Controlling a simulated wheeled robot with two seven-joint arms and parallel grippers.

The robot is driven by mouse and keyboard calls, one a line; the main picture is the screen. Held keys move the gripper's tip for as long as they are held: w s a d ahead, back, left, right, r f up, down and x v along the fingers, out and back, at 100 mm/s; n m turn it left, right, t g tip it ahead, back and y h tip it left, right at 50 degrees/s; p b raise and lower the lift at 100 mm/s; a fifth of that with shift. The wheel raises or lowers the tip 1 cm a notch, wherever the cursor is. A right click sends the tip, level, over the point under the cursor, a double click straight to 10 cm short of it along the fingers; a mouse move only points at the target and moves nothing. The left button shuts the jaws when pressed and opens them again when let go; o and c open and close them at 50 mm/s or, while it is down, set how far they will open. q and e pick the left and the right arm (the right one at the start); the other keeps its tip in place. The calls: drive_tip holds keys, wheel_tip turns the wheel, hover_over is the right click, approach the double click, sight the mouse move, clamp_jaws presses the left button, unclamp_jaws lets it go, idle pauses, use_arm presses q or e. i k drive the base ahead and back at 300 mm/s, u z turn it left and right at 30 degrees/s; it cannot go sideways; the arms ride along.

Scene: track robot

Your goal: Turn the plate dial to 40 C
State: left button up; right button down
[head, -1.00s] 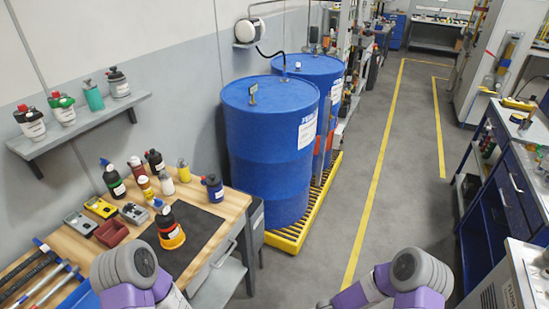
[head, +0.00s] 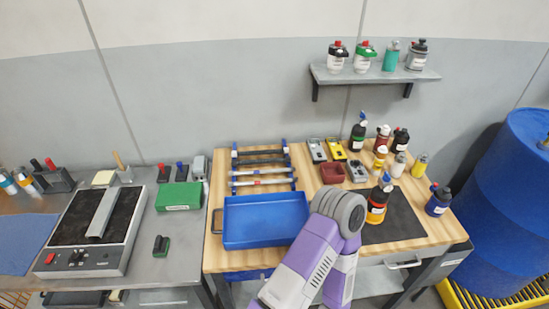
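A hot plate (head: 93,222) with a black top and a grey front panel sits on the grey bench at the left in the head view. A grey metal bar (head: 103,213) lies across its black top. The panel carries a red switch and small dark dials (head: 78,257); their markings are too small to read. One of my purple and grey arms rises from the bottom middle, right of the hot plate and apart from it. Neither gripper shows.
A blue tray (head: 263,222) lies on the wooden bench, with bottles to its right. A green box (head: 179,196) and a small black-and-green item (head: 160,246) stand right of the hot plate. A blue drum (head: 505,205) stands at the far right.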

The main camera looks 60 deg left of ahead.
sight(77, 256)
drive_tip(key=u, duration=4.15)
drive_tip(key=k, duration=0.65)
drive_tip(key=u, duration=0.9)
drive_tip(key=i, duration=0.65)
drive_tip(key=u, duration=0.05)
